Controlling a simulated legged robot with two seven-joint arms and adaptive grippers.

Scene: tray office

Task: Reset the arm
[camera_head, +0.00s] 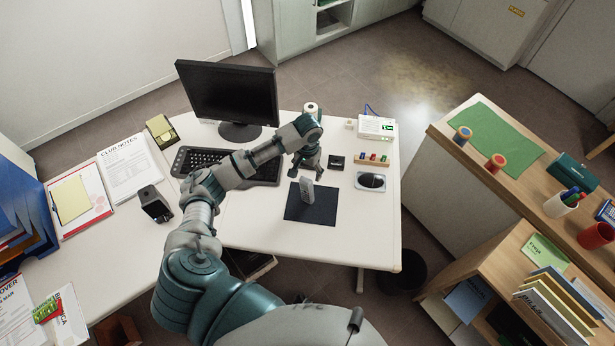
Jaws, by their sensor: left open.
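My left arm comes in from the lower left and reaches over the white desk (265,228). My left gripper (305,174) hangs above the desk, fingers pointing down, open and with nothing visible between the fingers. A small grey upright object (307,192) stands on a dark mat (322,207) just below and in front of the gripper; the gripper appears apart from it, though the gap is hard to judge. My right gripper is not in view.
A monitor (228,92) and keyboard (186,160) stand behind my arm. A wooden block with coloured pieces (372,159), a black box (337,162) and a mouse-like item on a pad (371,181) lie to the right. A wooden counter (500,181) stands farther right.

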